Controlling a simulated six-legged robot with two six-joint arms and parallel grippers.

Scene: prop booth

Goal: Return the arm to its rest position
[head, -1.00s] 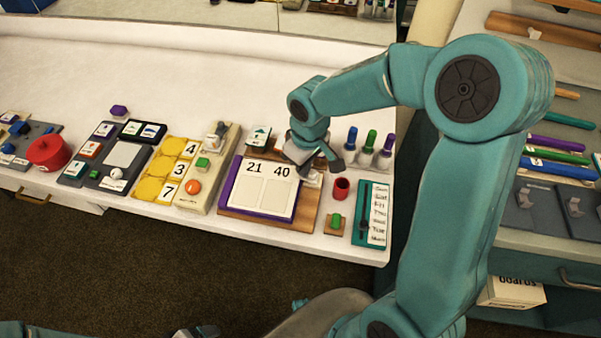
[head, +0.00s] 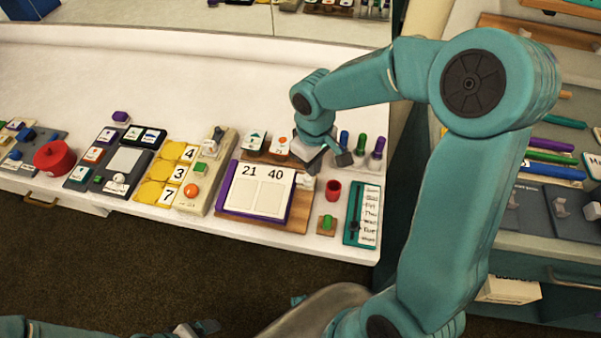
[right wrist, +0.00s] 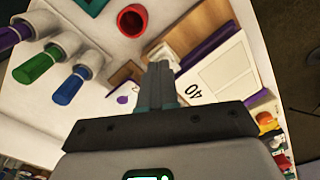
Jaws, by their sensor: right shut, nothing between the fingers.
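My right arm reaches in from the right in the head view. Its gripper (head: 326,160) is above the back right corner of a wooden board (head: 299,213) that carries a white panel (head: 254,201) reading 21 and 40 on a purple base (head: 281,213). In the right wrist view, the two fingers (right wrist: 159,82) are together, with nothing held. The panel (right wrist: 225,72) shows beyond them, partly hidden. My left gripper (head: 197,328) is low at the bottom edge of the head view; its jaw opening is unclear.
A red cup (head: 332,191), a green-knobbed block (head: 326,224) and a teal slider board (head: 361,215) stand at the table's right end. Green (head: 361,147) and purple (head: 377,149) pegs stand close behind the right gripper. The white table (head: 180,65) is clear at the back.

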